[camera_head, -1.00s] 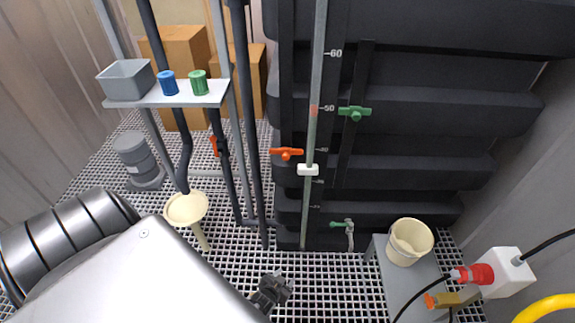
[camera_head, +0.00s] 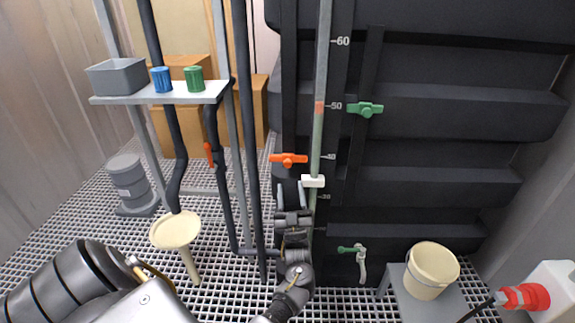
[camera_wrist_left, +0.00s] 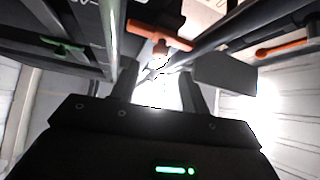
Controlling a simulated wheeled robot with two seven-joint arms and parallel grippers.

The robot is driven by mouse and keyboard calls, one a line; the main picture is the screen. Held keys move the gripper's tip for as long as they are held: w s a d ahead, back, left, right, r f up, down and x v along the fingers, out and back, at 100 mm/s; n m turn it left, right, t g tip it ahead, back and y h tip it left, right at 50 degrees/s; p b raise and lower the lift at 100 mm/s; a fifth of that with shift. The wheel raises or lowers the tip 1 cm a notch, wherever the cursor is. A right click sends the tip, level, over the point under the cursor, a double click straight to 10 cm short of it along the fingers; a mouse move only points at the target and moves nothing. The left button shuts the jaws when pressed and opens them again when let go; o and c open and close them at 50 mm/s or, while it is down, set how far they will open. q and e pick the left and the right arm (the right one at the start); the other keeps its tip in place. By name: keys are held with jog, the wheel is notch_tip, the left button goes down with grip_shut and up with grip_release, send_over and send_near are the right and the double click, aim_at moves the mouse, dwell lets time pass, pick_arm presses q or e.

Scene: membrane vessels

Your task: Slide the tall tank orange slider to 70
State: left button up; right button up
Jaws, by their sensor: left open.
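The tall dark ribbed tank (camera_head: 440,110) fills the right half of the head view. Its orange slider (camera_head: 288,159) is a wide handle on a dark upright rail left of the scale, level with about the 40 mark. It also shows in the left wrist view (camera_wrist_left: 158,37), just beyond the fingers. My left gripper (camera_head: 290,192) is open and upright just below the orange slider, apart from it. In the wrist view nothing is between its fingers (camera_wrist_left: 158,90). The scale tube (camera_head: 320,70) has a red-orange band near 50 and a white block (camera_head: 313,181) below 40. My right gripper is not in view.
A green handle (camera_head: 365,109) is on the rail right of the scale, and a green tap (camera_head: 351,249) is low down. Dark pipes (camera_head: 250,130) stand left of the slider. A shelf (camera_head: 160,97) holds a grey box and two cups. A cream bucket (camera_head: 432,268) stands at lower right.

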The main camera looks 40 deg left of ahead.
aim_at(288, 167)
pick_arm(q)
jog(key=p+x, duration=0.1)
jog(key=x, duration=0.7)
jog(key=shift+w+a+r, duration=0.2)
jog(key=shift+a, duration=0.05)
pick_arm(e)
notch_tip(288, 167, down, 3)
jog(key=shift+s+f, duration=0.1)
pick_arm(q)
jog(key=shift+c, duration=0.5)
grip_shut()
